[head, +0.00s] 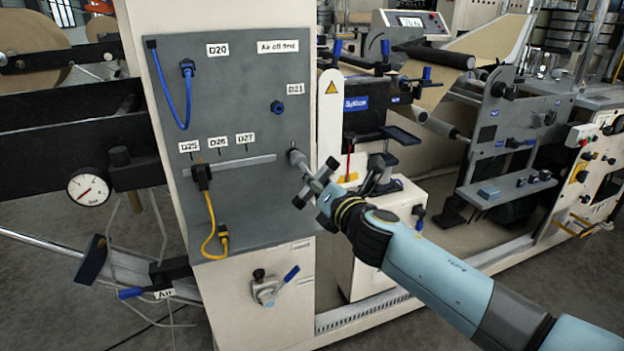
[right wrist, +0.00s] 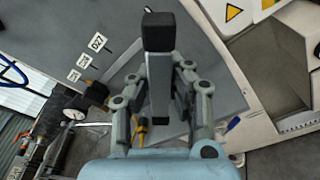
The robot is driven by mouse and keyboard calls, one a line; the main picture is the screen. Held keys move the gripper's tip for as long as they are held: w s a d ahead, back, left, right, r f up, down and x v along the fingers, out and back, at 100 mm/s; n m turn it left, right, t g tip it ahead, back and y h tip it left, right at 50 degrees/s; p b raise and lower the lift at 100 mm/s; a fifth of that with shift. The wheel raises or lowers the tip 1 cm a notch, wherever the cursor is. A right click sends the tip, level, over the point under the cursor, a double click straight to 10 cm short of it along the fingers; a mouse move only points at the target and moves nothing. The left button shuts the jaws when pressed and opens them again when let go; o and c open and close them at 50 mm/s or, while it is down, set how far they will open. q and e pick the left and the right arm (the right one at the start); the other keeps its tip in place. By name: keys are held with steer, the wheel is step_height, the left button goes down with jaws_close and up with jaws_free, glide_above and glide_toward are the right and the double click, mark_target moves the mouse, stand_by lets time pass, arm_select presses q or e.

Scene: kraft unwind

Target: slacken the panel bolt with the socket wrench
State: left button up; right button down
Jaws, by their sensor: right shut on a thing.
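The grey panel (head: 235,105) stands upright in the head view, with labels D20, D21, D25, D26 and D27. My right gripper (head: 314,185) is at the panel's lower right edge, shut on what appears to be the socket wrench. The wrench's pale round end (head: 296,157) points at the panel and seems to meet it. In the right wrist view, a grey bar with a black block end, apparently the wrench (right wrist: 159,85), lies between the fingers of the gripper (right wrist: 160,75). I cannot make out the bolt; the wrench end may cover it. My left gripper is not in view.
A blue cable (head: 188,95) and a yellow cable (head: 211,215) hang from the panel. A blue fitting (head: 278,107) sits below D21. A valve (head: 267,288) is under the panel. A machine with rollers (head: 500,100) stands at right.

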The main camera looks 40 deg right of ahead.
steer(key=s, duration=0.3)
steer(key=shift+a+r, duration=0.1)
steer(key=shift+a, duration=0.3)
